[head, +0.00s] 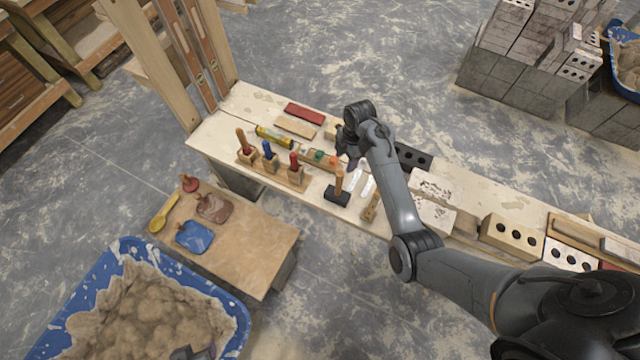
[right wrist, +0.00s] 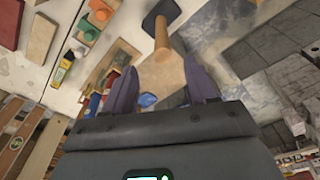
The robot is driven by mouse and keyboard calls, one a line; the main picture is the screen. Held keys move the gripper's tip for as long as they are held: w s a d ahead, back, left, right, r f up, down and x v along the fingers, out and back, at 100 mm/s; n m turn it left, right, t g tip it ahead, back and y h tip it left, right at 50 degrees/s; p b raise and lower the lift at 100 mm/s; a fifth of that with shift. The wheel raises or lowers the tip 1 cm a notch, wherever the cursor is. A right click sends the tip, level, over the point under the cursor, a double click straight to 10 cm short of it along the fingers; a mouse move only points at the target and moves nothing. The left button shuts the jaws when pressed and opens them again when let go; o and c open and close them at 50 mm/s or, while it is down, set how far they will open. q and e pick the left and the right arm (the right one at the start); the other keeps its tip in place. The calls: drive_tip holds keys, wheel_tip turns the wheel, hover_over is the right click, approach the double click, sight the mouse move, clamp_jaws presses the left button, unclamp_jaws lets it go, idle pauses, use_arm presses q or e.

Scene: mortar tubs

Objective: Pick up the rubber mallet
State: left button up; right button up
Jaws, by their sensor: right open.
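The rubber mallet (head: 338,195) stands on its black head near the front edge of the pale bench, its wooden handle pointing up. In the right wrist view the mallet's handle (right wrist: 163,45) lies ahead of the fingers, with the black head beyond it. My right gripper (head: 350,158) is open above the bench, just behind the mallet in the head view. Its two fingers (right wrist: 160,78) are apart, with nothing between them. A dark grey part at the bottom edge of the head view, over the mortar tub, looks like my left gripper (head: 192,352); its fingers are not clear.
A wooden rack (head: 272,171) with several handled tools stands left of the mallet. Bricks and a level (head: 273,136) lie behind. Cored blocks (head: 512,236) stand farther right. A low table (head: 250,250) with trowels and a blue mortar tub (head: 235,318) are in front.

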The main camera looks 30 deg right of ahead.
sight(339, 177)
drive_tip(key=f, duration=0.3)
drive_tip(key=a+f, duration=0.1)
drive_tip(key=f, duration=0.1)
drive_tip(key=shift+w+f+b, duration=0.2)
drive_tip(key=shift+f+b, duration=0.1)
drive_tip(key=shift+b, duration=0.1)
drive_tip(key=shift+s+a+f, duration=0.1)
drive_tip(key=shift+a+f, duration=0.05)
drive_tip(key=shift+f, duration=0.6)
drive_tip(key=shift+s+a+f, duration=0.1)
drive_tip(key=shift+a+f, duration=0.1)
drive_tip(key=shift+f, duration=0.6)
drive_tip(key=shift+s+a+f, duration=0.1)
drive_tip(key=shift+a+f, duration=0.05)
drive_tip(key=shift+f, duration=0.95)
drive_tip(key=shift+c, duration=0.5)
drive_tip(key=shift+w, duration=0.1)
clamp_jaws()
